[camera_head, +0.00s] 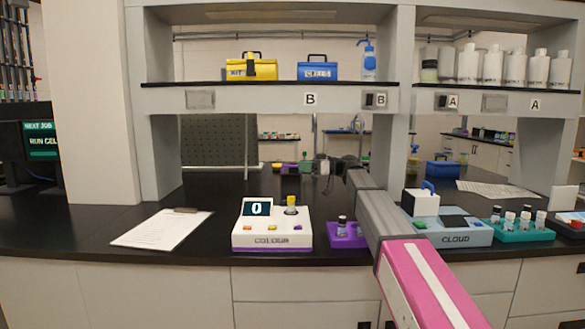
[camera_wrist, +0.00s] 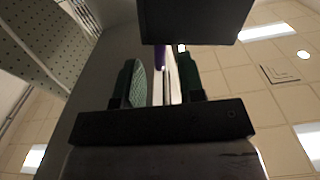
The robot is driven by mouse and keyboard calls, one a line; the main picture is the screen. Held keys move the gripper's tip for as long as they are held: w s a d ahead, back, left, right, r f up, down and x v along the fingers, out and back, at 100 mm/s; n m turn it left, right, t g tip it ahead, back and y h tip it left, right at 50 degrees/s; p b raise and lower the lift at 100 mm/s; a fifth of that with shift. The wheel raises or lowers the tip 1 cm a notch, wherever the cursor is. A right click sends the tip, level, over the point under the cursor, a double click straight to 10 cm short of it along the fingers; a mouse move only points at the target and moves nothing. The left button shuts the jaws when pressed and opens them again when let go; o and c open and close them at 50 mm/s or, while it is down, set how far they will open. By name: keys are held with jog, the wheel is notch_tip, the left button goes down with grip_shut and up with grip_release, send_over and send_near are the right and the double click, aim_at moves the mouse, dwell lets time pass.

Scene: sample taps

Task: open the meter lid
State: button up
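The CLOUD meter (camera_head: 457,238) is a pale blue-grey box on the counter, right of centre, with a dark panel on top. A white block with a blue handle (camera_head: 430,188) sits at its back left; it looks shut down, but its lid seam is too small to tell. The COLOUR meter (camera_head: 272,232) is white, with a display reading 0 and a yellow-and-grey knob (camera_head: 291,205). My gripper (camera_head: 308,165) is above the back of the counter, away from both meters. In the wrist view its green fingers (camera_wrist: 164,85) stand apart. A purple shape shows beyond them; no clear grip on it is seen.
A purple vial rack (camera_head: 345,242) stands between the meters, partly beside my arm. A teal rack (camera_head: 525,235) of vials is at right. A clipboard (camera_head: 160,229) lies at left. A shelf (camera_head: 225,97) with boxes and bottles crosses above. The counter left of the COLOUR meter is mostly clear.

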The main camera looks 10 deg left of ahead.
aim_at(292, 166)
jog(key=shift+x, duration=2.2)
grip_shut()
